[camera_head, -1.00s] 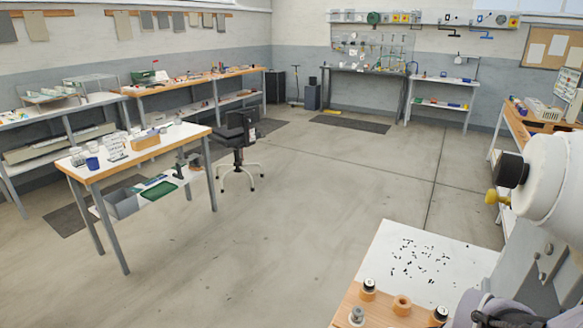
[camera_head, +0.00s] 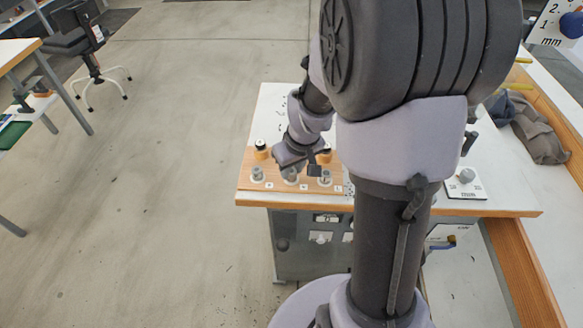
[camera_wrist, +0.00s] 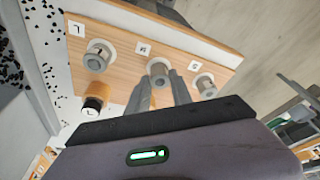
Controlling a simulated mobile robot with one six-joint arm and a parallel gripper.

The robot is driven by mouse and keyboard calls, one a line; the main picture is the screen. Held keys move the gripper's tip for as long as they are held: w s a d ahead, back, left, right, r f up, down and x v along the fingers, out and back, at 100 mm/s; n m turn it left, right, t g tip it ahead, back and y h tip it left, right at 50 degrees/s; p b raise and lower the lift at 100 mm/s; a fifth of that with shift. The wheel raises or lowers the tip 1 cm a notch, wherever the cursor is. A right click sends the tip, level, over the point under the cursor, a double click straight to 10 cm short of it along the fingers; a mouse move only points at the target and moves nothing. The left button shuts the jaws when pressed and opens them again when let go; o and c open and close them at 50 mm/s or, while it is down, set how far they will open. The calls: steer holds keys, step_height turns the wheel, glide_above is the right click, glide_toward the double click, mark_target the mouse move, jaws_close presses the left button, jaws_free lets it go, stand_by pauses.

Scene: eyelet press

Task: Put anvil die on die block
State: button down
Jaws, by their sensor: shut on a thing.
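In the wrist view three grey, flanged cylindrical dies stand in a row on a wooden board (camera_wrist: 120,60) with small letter labels. My gripper (camera_wrist: 161,82) is shut on the middle die (camera_wrist: 158,67), its two grey fingers on either side of it. The die appears still at its place on the board. The other two dies (camera_wrist: 97,56) and (camera_wrist: 204,84) stand free on either side. In the head view my gripper (camera_head: 296,169) is over the board (camera_head: 246,185), partly hiding the middle die. I cannot pick out the die block with certainty.
A wooden cylinder with a black top (camera_wrist: 97,97) stands close to the fingers. Small black bits are scattered on the white bench top (camera_wrist: 40,28). A white plate with a grey knob (camera_head: 466,178) lies on the right. My arm hides much of the bench middle.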

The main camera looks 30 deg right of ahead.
steer(key=c, duration=1.1)
jaws_free()
steer(key=shift+f, duration=0.15)
steer(key=shift+c, duration=0.2)
